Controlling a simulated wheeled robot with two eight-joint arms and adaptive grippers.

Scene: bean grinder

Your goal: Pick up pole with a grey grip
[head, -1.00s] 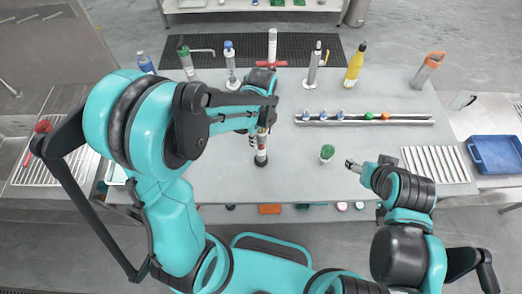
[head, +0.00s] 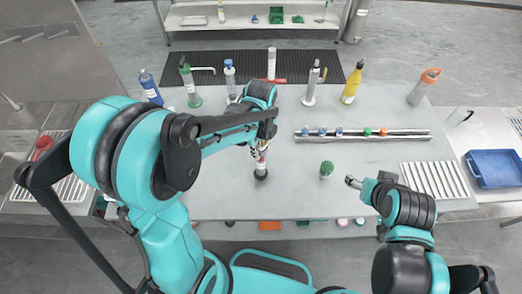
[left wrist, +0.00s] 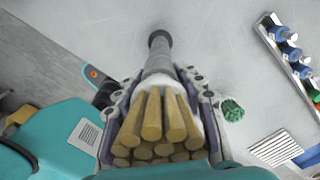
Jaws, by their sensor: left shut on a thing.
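The pole shows in the left wrist view as a grey grip (left wrist: 158,62) with a dark round end. Several tan rods with rounded ends fan out from it towards the camera. In the head view the pole (head: 261,167) stands roughly upright on the grey table, dark end down. My left gripper (head: 259,145) is around its upper part and shut on it; its fingers (left wrist: 158,105) lie on both sides of it in the left wrist view. I cannot tell whether the dark end touches the table. My right gripper (head: 353,182) hangs at the table's front right, its jaws too small to read.
A small green plant-like thing (head: 327,168) stands right of the pole. A metal rack (head: 350,135) with coloured caps lies behind it. Bottles, including a yellow one (head: 352,83), and stands line the back edge. A blue tray (head: 495,168) is far right.

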